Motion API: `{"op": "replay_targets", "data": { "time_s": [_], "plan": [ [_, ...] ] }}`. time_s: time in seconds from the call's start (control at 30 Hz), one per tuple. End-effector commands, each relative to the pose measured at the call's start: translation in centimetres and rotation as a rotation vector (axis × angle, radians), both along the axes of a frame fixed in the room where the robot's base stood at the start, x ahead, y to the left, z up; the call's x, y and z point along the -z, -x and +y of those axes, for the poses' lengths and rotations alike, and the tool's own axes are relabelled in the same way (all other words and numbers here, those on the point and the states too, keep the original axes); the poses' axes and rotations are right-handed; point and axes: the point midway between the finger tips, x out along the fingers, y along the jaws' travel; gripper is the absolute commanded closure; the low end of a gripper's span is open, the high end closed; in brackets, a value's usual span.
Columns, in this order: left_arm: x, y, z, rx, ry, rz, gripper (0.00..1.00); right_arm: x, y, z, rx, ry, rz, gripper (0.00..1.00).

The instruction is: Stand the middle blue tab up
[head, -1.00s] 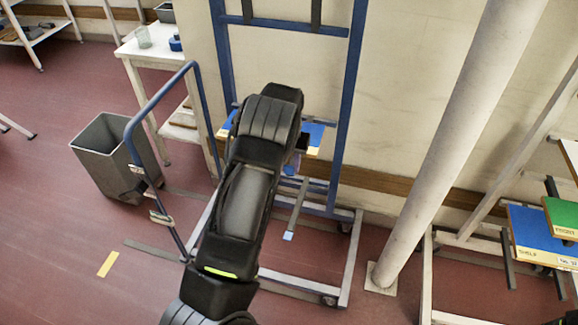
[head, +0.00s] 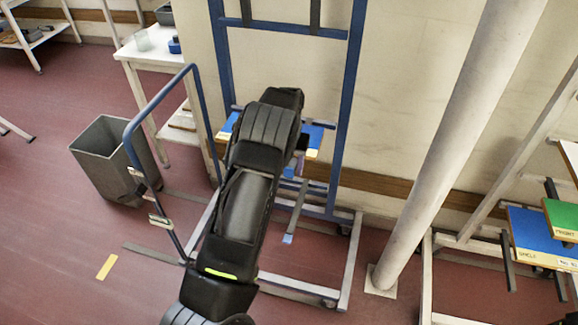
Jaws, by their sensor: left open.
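A blue-framed rack (head: 349,95) on a grey wheeled base stands against the wall. A blue panel (head: 313,133) with a pale front edge lies across it, largely hidden behind my left arm. Below the panel a grey bar (head: 297,210) slopes down toward me and ends in a small blue tab (head: 287,239). The tab is low, not upright. My left gripper (head: 302,144) is at the panel, mostly hidden by my own forearm; only a dark part shows beside the panel, above the bar. I cannot tell whether it touches anything. My right gripper is out of view.
A grey bin (head: 100,165) and a blue tube handle (head: 130,130) stand left of the rack. A white table (head: 150,52) is behind them. A pale slanted pillar (head: 450,150) and a rack with a blue shelf (head: 535,232) are at right.

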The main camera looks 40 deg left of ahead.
Motion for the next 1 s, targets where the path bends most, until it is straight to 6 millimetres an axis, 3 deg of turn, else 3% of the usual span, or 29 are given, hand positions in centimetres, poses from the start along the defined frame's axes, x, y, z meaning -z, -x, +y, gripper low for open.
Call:
{"op": "replay_targets", "data": {
  "time_s": [0.27, 0.7, 1.0],
  "plan": [
    [-0.8, -0.1, 0.0, 0.001, 0.000, -0.002, 0.47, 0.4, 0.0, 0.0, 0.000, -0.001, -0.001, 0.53],
    [-7.2, -0.2, 0.0, 0.000, 0.000, -0.003, 0.47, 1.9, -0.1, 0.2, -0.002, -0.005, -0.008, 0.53],
    [-7.8, -0.1, 0.0, 0.000, 0.000, 0.000, 0.47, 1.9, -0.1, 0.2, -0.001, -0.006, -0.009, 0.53]
  ]
}}
